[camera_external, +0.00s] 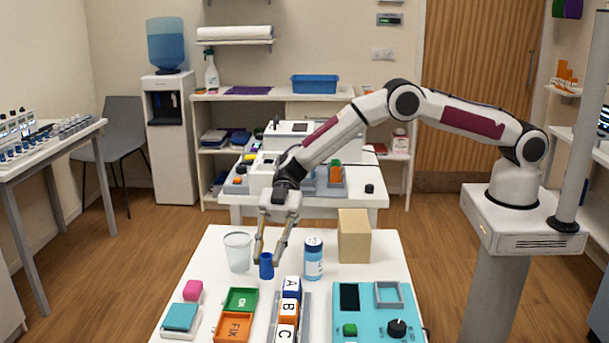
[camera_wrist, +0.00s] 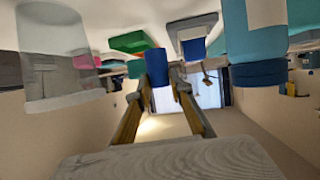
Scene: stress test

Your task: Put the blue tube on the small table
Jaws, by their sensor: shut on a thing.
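The blue tube (camera_external: 266,267) is a short, dark blue cylinder, upright at the white table in front. My gripper (camera_external: 266,256) is shut on it from above, one finger on each side. In the wrist view the tube (camera_wrist: 158,68) sits between the fingertips of my gripper (camera_wrist: 158,82). I cannot tell whether its bottom touches the tabletop. The white table (camera_external: 212,266) carries many things. Which table counts as the small one is not clear from the pictures.
Close by stand a clear cup (camera_external: 238,252) on the left, a blue-capped bottle (camera_external: 313,260) on the right, and a cardboard-coloured block (camera_external: 354,236). In front are green (camera_external: 241,300) and orange (camera_external: 234,327) trays, lettered blocks (camera_external: 289,308) and a teal panel (camera_external: 371,323).

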